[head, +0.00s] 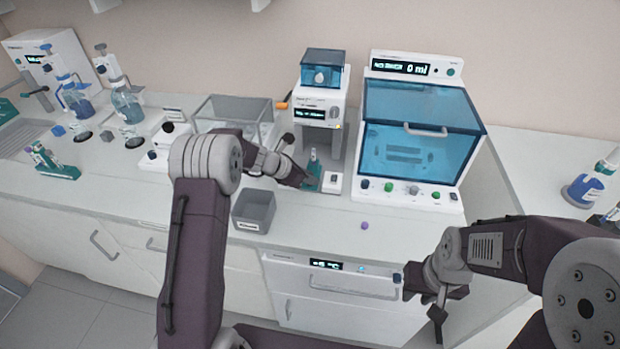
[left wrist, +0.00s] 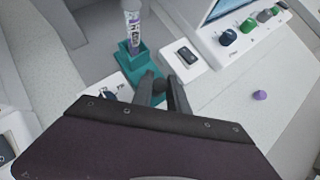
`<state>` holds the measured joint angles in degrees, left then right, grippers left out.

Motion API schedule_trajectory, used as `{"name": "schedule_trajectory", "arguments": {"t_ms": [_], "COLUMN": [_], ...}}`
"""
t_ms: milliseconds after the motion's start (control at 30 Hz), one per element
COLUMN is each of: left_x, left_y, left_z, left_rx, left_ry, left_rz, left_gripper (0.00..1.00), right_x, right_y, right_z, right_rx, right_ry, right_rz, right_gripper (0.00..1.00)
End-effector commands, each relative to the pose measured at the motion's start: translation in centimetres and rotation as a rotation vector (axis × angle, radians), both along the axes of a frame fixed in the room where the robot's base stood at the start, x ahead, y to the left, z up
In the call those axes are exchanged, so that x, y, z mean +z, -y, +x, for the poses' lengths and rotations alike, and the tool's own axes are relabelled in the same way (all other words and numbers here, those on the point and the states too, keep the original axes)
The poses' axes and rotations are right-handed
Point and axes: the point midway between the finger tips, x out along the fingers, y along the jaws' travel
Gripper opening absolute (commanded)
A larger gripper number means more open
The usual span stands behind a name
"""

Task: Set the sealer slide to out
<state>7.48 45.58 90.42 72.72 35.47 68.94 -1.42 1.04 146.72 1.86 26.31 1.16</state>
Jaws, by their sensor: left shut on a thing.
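The sealer (head: 318,98) is a white machine with a small display, a blue window on top and an orange lever at its left. Its teal slide (head: 313,183) sits low at the front and holds an upright tube (head: 314,158). In the left wrist view the slide (left wrist: 128,58) shows the tube (left wrist: 133,28) in its socket. My left gripper (head: 303,184) is at the slide's near end. Its fingers (left wrist: 162,84) are shut on the slide's dark knob (left wrist: 158,84), which they partly hide. My right gripper (head: 437,312) hangs empty in front of the counter; its jaw gap is unclear.
A blue-windowed cabinet (head: 425,95) stands right of the sealer. A small white switch box (head: 333,182) is close beside the slide. A grey bin (head: 252,212) is left of my left gripper. A purple cap (head: 365,226) lies on the otherwise clear front counter.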

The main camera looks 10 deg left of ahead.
Motion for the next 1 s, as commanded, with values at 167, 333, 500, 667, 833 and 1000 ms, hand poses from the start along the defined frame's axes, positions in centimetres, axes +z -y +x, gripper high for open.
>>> {"name": "schedule_trajectory", "arguments": {"t_ms": [167, 333, 500, 667, 833, 1000], "left_x": [-0.1, -0.2, -0.1, -0.1, 0.2, 2.5], "left_y": [0.3, 0.3, 0.3, 0.3, 0.0, -1.6], "left_z": [-0.4, -0.4, -0.3, -0.3, -0.4, -2.0], "left_rx": [-0.011, -0.011, -0.011, -0.011, -0.008, -0.007], "left_ry": [-0.008, -0.01, -0.007, -0.007, -0.005, -0.002], "left_rz": [-0.002, -0.003, -0.003, -0.002, -0.003, -0.002], "left_gripper": [0.0, 0.39, 0.41, 0.41, 0.41, 0.41], "right_x": [0.1, 0.0, 0.0, 0.0, 0.0, 0.0], "right_y": [0.0, 0.0, 0.0, 0.0, 0.0, 0.0], "right_z": [0.0, 0.0, 0.0, 0.0, 0.0, 0.0], "right_rx": [0.0, 0.0, 0.0, 0.0, 0.0, 0.0], "right_ry": [0.001, 0.0, 0.0, 0.0, 0.0, 0.0], "right_rz": [0.0, 0.0, 0.0, 0.0, 0.0, 0.0], "right_gripper": [0.28, 0.28, 0.28, 0.28, 0.28, 0.28]}}
